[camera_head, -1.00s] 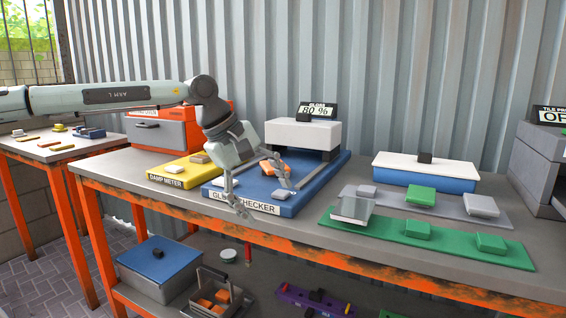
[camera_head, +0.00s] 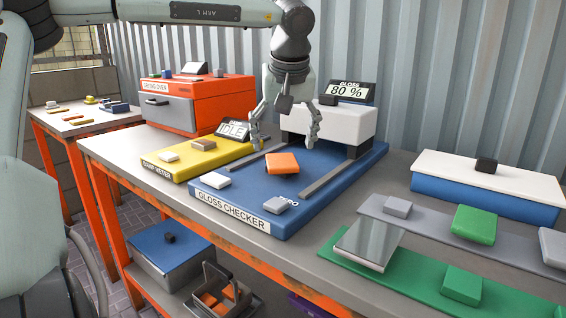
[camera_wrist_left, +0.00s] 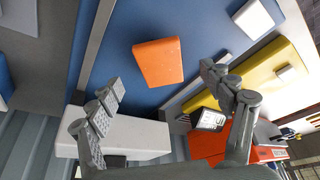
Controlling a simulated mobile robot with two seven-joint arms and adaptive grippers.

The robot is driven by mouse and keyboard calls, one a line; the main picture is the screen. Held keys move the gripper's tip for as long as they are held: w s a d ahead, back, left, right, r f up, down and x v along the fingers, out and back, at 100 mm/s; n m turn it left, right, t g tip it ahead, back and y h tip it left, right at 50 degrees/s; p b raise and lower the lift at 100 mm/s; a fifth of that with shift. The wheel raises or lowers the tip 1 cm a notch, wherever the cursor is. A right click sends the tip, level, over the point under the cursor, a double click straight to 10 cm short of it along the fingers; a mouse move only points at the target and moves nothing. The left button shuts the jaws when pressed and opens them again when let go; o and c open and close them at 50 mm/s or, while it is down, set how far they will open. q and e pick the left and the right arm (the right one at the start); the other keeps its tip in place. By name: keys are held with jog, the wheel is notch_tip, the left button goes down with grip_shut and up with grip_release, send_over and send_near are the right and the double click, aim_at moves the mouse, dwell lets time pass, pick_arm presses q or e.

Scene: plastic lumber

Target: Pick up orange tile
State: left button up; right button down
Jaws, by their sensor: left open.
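The orange tile (camera_head: 282,163) lies flat on the blue bed of the gloss checker (camera_head: 318,207), between its two grey rails. My left gripper (camera_head: 285,140) is open and empty, pointing down above and behind the tile. In the left wrist view the orange tile (camera_wrist_left: 158,62) lies beyond the gap between the open fingers (camera_wrist_left: 160,95), and neither finger touches it. My right gripper is not in view.
The gloss checker's white head (camera_head: 330,122) and its 80 % display stand close behind. The yellow damp meter (camera_head: 196,160) and orange drying oven (camera_head: 185,102) are to the left. A green strip (camera_head: 415,275) with tiles lies at the right.

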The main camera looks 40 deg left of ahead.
aim_at(282, 162)
pick_arm(q)
jog(key=x, duration=0.4)
jog(key=shift+s, duration=0.1)
jog(key=shift+f, duration=0.15)
jog(key=shift+c, duration=0.6)
jog(key=shift+c, duration=1.2)
jog(key=c, duration=1)
